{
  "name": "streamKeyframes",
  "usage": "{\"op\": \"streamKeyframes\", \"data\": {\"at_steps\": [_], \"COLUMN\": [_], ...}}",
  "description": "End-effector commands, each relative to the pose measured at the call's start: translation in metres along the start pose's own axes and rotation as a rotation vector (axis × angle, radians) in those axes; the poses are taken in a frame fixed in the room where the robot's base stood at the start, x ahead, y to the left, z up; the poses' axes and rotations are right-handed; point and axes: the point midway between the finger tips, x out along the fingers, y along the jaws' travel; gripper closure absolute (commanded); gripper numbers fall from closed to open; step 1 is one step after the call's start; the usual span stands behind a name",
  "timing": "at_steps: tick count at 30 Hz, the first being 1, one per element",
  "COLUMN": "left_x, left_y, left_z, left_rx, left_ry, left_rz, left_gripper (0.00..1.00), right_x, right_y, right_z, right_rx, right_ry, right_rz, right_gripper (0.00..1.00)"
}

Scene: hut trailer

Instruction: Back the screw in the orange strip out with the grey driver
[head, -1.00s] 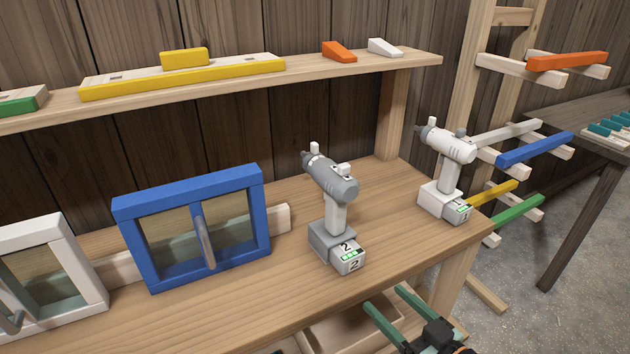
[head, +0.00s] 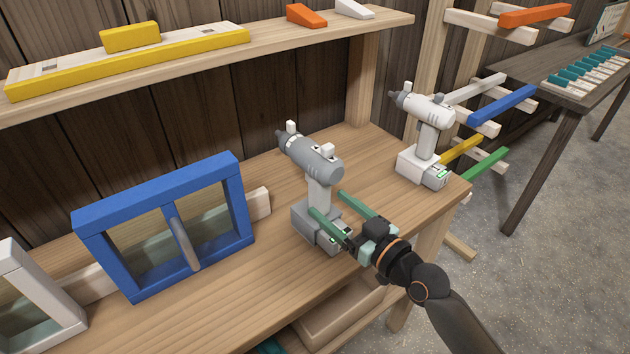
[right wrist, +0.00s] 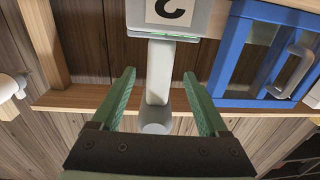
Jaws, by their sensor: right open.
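The grey driver (head: 312,158) stands upright on its battery base on the wooden bench; its base carries the label 2. My right gripper (head: 328,202) is open, its green fingers reaching toward the driver's handle from the front. In the right wrist view the handle (right wrist: 160,72) lies between the open fingers (right wrist: 158,82), with a visible gap on each side. An orange strip (head: 535,14) lies across pegs of the rack at the upper right; no screw can be made out in it. My left gripper is not in view.
A white driver (head: 425,112) stands to the right on the bench. A blue framed window (head: 160,187) stands left of the grey driver, with a white one (head: 40,310) beyond. A shelf (head: 290,40) runs above, holding an orange wedge (head: 306,15). Bare bench lies in front.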

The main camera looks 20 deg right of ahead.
Motion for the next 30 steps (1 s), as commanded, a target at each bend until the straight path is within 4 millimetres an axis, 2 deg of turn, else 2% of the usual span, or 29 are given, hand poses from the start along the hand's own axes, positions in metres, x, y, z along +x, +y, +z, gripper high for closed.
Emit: {"op": "streamKeyframes", "data": {"at_steps": [5,15,24,26,30], "left_x": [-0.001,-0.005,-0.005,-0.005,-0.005], "left_y": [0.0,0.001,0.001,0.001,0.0], "left_z": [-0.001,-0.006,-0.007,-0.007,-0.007], "left_rx": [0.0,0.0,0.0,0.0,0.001], "left_ry": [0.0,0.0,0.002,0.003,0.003], "left_rz": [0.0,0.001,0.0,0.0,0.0], "left_gripper": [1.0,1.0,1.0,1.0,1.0], "right_x": [0.01,0.053,0.059,0.058,0.058], "right_y": [-0.001,0.001,0.001,0.001,0.001], "right_z": [-0.001,-0.001,0.001,0.001,0.001], "right_rx": [0.0,0.001,0.0,0.0,0.0], "right_ry": [0.001,0.0,-0.001,-0.001,-0.001], "right_rz": [-0.001,-0.001,-0.002,-0.001,-0.001], "right_gripper": [0.22,0.22,0.22,0.27,0.43]}}
